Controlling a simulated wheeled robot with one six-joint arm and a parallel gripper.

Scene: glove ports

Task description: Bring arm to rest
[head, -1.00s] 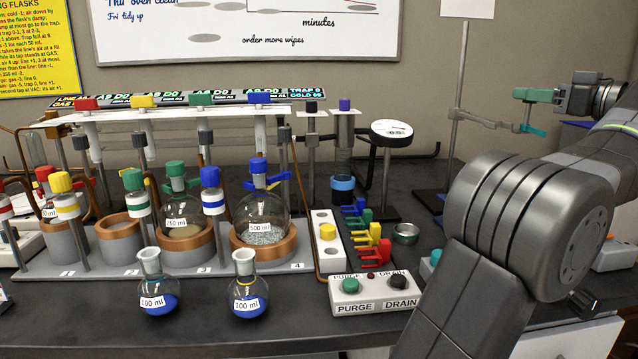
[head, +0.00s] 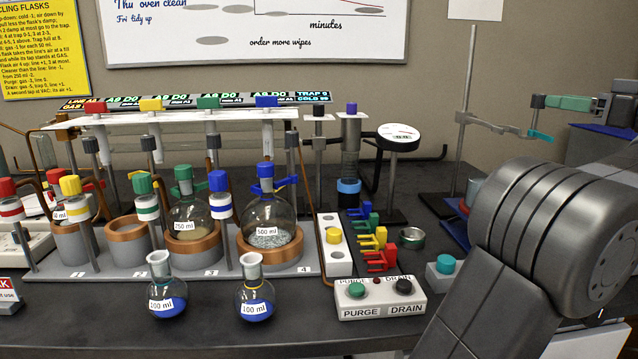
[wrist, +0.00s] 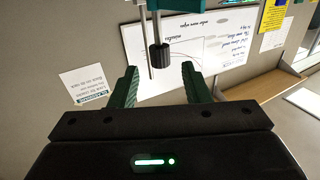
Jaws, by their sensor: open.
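My arm (head: 540,225) rises from the lower right of the head view, its big grey joint in front of the bench's right end. My gripper (head: 570,103) is at the upper right of that view, with a green finger pointing left near the ring stand's clamp. In the wrist view my gripper (wrist: 155,84) shows two dark green fingers spread apart with nothing held between them. A thin rod and a black knob (wrist: 159,56) show beyond the fingers; I cannot tell how near they are. The wall and whiteboard (wrist: 185,50) appear upside down there.
The ring stand (head: 464,130) is left of my gripper. Two 100 ml flasks (head: 166,300) with blue liquid stand at the bench front. The flask rack (head: 290,268), purge box (head: 380,308) and gauge (head: 399,136) fill the middle. The bench front is partly bare.

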